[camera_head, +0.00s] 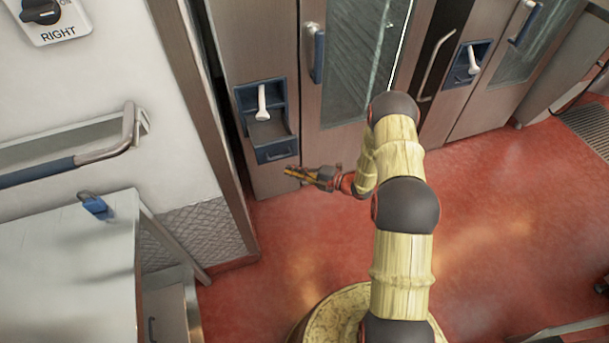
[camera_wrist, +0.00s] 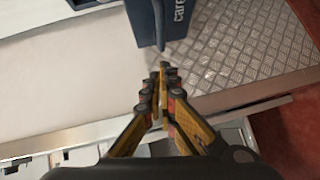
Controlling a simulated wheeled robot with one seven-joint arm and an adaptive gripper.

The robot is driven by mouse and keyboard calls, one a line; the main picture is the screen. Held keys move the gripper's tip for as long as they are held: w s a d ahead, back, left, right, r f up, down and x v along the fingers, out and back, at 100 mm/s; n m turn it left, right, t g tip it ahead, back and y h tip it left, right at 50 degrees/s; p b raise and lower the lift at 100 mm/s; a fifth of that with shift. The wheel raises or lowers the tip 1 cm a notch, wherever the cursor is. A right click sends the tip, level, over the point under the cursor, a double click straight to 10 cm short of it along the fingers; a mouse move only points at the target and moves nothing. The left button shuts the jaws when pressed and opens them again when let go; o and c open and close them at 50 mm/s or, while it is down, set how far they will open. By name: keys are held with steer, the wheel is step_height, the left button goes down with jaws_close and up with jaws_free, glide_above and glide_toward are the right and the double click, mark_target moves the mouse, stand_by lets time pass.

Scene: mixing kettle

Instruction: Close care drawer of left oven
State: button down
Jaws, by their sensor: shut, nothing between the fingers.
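The left oven's blue care drawer (camera_head: 277,150) is in a blue-framed recess low on the oven front, below a white handle (camera_head: 262,103). In the wrist view the dark blue drawer (camera_wrist: 148,28) is at the top, with "care" lettering on its right-hand face. It appears to stick out, but how far is unclear. My gripper (camera_head: 288,171) is just below the drawer in the head view, pointing left. Its yellow fingers (camera_wrist: 160,72) are shut and empty, with the tips close to the drawer's lower edge in the wrist view. Contact cannot be told.
The left oven's door with a blue handle (camera_head: 318,54) is right of the recess. A second oven with a similar blue recess (camera_head: 468,64) stands farther right. A pale table (camera_head: 65,265) and a wall rail (camera_head: 90,155) are at left. Red floor (camera_head: 490,205) is clear at right.

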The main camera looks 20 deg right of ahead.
steer(key=w, duration=0.1)
steer(key=w+b, duration=0.1)
steer(key=w, duration=0.1)
steer(key=w+f, duration=0.1)
steer(key=shift+w+a+b, duration=0.35)
steer(key=shift+w, duration=0.1)
